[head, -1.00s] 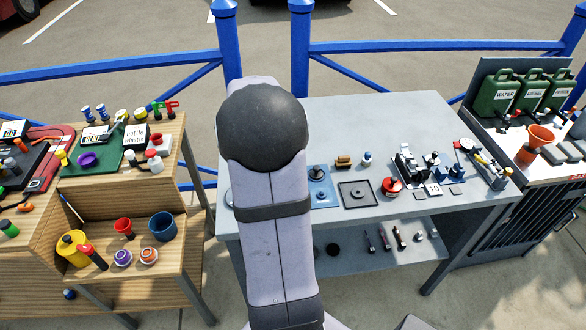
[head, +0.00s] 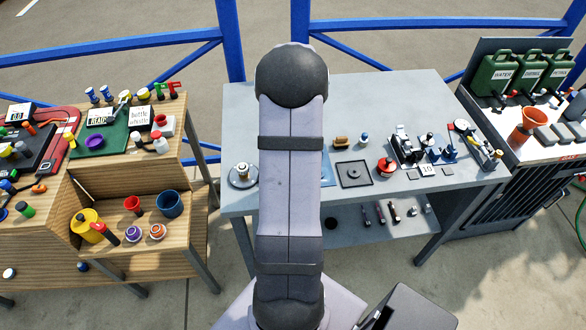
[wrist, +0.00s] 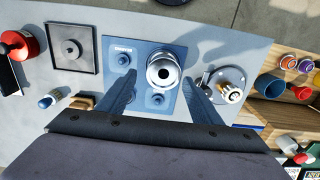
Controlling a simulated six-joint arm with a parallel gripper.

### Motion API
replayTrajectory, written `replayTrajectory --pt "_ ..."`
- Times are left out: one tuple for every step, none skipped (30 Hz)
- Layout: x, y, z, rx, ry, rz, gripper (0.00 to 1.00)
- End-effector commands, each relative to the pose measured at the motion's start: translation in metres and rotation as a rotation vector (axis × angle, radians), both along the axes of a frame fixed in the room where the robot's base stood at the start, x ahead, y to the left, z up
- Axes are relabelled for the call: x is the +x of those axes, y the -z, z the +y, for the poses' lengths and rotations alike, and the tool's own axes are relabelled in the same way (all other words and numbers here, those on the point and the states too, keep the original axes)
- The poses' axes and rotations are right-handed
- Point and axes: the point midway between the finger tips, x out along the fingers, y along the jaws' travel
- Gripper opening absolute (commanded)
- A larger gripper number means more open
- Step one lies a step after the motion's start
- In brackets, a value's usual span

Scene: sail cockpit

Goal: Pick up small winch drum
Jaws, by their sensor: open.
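A shiny silver drum (wrist: 163,69), which looks like the small winch drum, stands on a blue plate (wrist: 141,53) in the wrist view. Blue round posts are also on that plate. My gripper (wrist: 157,74) is open and empty, its two fingers reaching toward the plate. The drum appears between the fingertips; I cannot tell the height gap. In the head view my arm hides the drum, my gripper and most of the plate.
Right of the plate in the wrist view is a round silver base with a brass-coloured part (wrist: 232,95); it also shows in the head view (head: 243,175). A square black tray (wrist: 72,48), wooden block (wrist: 82,103), small bottle (wrist: 55,97) and red can (wrist: 18,44) are left.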

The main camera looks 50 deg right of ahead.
Motion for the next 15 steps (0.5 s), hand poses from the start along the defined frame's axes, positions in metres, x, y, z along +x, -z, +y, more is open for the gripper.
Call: replayTrajectory --pt "0.000 0.001 0.000 0.000 -0.001 0.000 0.59" --pt "0.000 0.002 0.000 -0.001 -0.001 -0.001 0.59" --pt "0.000 0.003 0.000 -0.001 -0.001 -0.001 0.59" --pt "0.000 0.003 0.000 -0.001 -0.002 -0.001 0.59" --pt "0.000 0.003 0.000 -0.001 -0.002 -0.001 0.59" --pt "0.000 0.005 0.001 0.000 -0.002 0.000 0.59" --pt "0.000 0.006 0.001 0.001 -0.002 0.001 0.59" --pt "0.000 0.008 0.002 0.001 -0.002 0.001 0.59" --pt "0.000 0.011 0.003 0.003 -0.002 0.003 0.59" --pt "0.000 0.014 0.004 0.004 -0.003 0.002 0.59" --pt "0.000 0.018 0.005 0.004 -0.003 0.003 0.59" --pt "0.000 0.023 0.006 0.004 -0.003 0.003 0.59" --pt "0.001 0.026 0.007 0.004 -0.003 0.003 0.59" --pt "0.001 0.030 0.008 0.004 -0.003 0.003 0.59" --pt "0.001 0.036 0.008 0.003 -0.003 0.003 0.59"
